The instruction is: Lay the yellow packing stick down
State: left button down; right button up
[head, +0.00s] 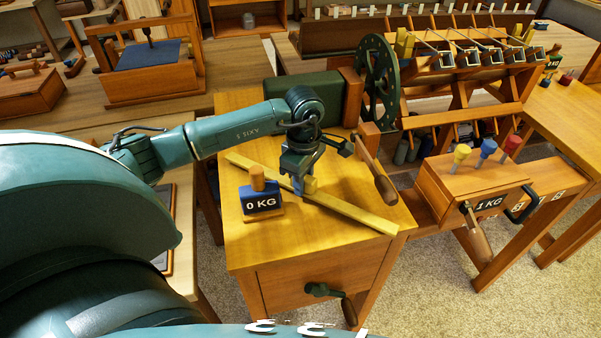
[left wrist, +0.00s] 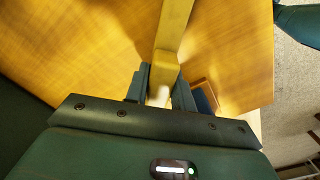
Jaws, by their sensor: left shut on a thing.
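The yellow packing stick (head: 350,208) is a long, thin bar lying slantwise across the wooden cabinet top (head: 338,252), with its right end near the cabinet's right front edge. It is flat on the top or very slightly above it; I cannot tell which. My left gripper (head: 302,187) points down over the stick and is shut on the small yellow block at its middle. In the left wrist view the stick (left wrist: 174,28) runs from between the fingers (left wrist: 160,92) to the top edge. My right gripper is not in view.
A blue block marked 0 KG (head: 262,202) with a wooden knob stands just left of the gripper. A 1 KG box (head: 490,200) stands right.

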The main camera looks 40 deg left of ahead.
pick_arm(q)
jog(key=shift+w+a+f+p, duration=0.25)
jog(key=shift+w+a, duration=0.2)
jog(key=shift+a, duration=0.05)
jog(key=shift+w+a+f+p, duration=0.2)
jog(key=shift+w+a+p, duration=0.05)
jog(key=shift+w+a, duration=0.25)
jog(key=shift+f, duration=0.2)
jog(key=c, duration=1.6)
grip_release()
jog(key=shift+f+b, duration=0.1)
jog(key=shift+b, duration=0.2)
jog(key=o, duration=0.4)
jog(key=shift+s, duration=0.1)
jog(key=shift+o, duration=0.2)
